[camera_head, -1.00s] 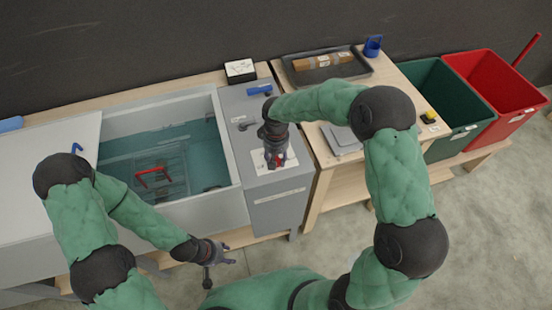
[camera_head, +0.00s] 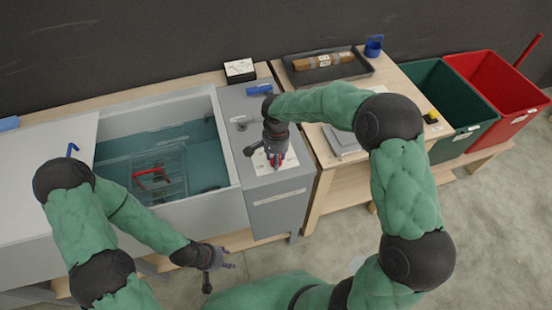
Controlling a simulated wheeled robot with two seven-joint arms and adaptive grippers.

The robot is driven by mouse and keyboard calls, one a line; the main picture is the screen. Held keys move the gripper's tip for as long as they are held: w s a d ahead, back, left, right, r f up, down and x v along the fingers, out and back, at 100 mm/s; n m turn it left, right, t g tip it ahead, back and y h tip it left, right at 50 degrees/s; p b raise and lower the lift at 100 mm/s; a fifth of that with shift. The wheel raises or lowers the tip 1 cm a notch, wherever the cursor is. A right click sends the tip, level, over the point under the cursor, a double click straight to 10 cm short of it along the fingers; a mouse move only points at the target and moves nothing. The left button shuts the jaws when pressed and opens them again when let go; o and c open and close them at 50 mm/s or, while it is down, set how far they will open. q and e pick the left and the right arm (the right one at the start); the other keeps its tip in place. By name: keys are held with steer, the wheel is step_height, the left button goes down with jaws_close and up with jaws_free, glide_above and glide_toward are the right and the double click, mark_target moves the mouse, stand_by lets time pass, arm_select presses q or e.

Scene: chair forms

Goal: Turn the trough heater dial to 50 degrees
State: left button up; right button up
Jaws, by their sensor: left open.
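The trough's grey heater cabinet (camera_head: 278,210) stands at the right end of the trough. A white plate (camera_head: 289,164) with dark marks lies on its top, with a red part (camera_head: 277,160), seemingly the dial, mostly hidden under my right gripper (camera_head: 272,160). The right gripper points down over the plate; I cannot tell whether its fingers touch or close on the red part. The dial's setting is unreadable. My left gripper (camera_head: 228,258) is open and empty, in front of the trough, away from the cabinet.
The trough (camera_head: 243,210) holds water and a wire basket with a red handle (camera_head: 152,174). A blue item (camera_head: 259,89) and a black-and-white box (camera_head: 240,70) are behind the gripper. A wooden table with a dark tray (camera_head: 350,72) stands right, beside green and red bins.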

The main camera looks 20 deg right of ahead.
steer(key=m+b, duration=0.1)
steer(key=m, duration=0.3)
steer(key=shift+m+b, duration=0.3)
steer(key=shift+m, duration=1.9)
steer(key=o, duration=1.2)
steer(key=shift+c, duration=0.2)
step_height(320, 180, up, 12)
